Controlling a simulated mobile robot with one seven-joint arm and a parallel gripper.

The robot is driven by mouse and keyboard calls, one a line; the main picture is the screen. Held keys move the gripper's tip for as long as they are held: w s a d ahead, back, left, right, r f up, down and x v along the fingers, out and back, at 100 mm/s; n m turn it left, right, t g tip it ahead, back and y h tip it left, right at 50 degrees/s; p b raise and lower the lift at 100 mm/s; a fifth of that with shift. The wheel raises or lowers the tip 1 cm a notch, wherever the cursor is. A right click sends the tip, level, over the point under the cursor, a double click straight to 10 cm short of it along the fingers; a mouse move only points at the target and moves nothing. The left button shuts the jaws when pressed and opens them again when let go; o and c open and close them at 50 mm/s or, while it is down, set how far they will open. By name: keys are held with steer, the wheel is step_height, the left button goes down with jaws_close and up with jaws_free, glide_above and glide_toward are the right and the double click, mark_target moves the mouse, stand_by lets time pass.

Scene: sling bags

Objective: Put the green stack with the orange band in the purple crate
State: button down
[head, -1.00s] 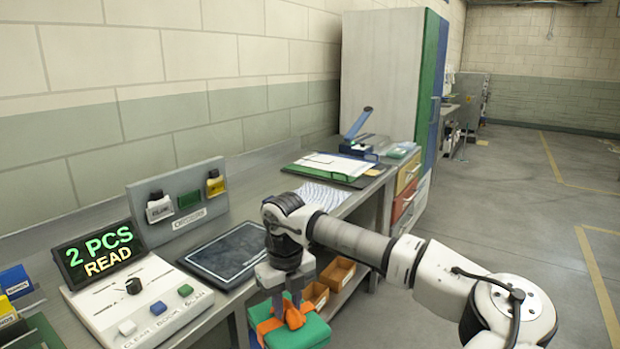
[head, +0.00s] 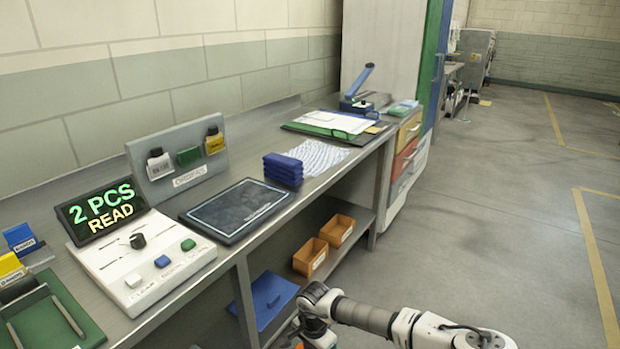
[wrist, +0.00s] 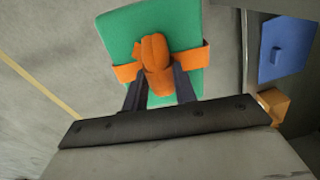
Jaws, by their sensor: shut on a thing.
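The green stack (wrist: 185,30) with its orange band (wrist: 126,73) hangs in my gripper (wrist: 158,82) in the wrist view. My gripper is shut on the raised orange knot of the band, one dark finger on each side. The stack is over the grey floor, apart from the shelving. In the head view my arm reaches to the bottom edge, where the stack is almost wholly cut off. I see no purple crate in either view.
A counter holds a dark tablet-like pad (head: 237,208), a blue stack (head: 283,170) and a control box (head: 140,262). The floor to the right is clear.

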steer(key=s+f+n, duration=0.6)
steer(key=f+n, duration=0.2)
steer(key=f, duration=0.2)
steer(key=shift+n, duration=0.4)
steer(key=w+r, duration=0.3)
steer(key=w+a+r, duration=0.1)
steer(key=r, duration=0.1)
steer(key=shift+w, duration=0.3)
steer(key=shift+s, duration=0.1)
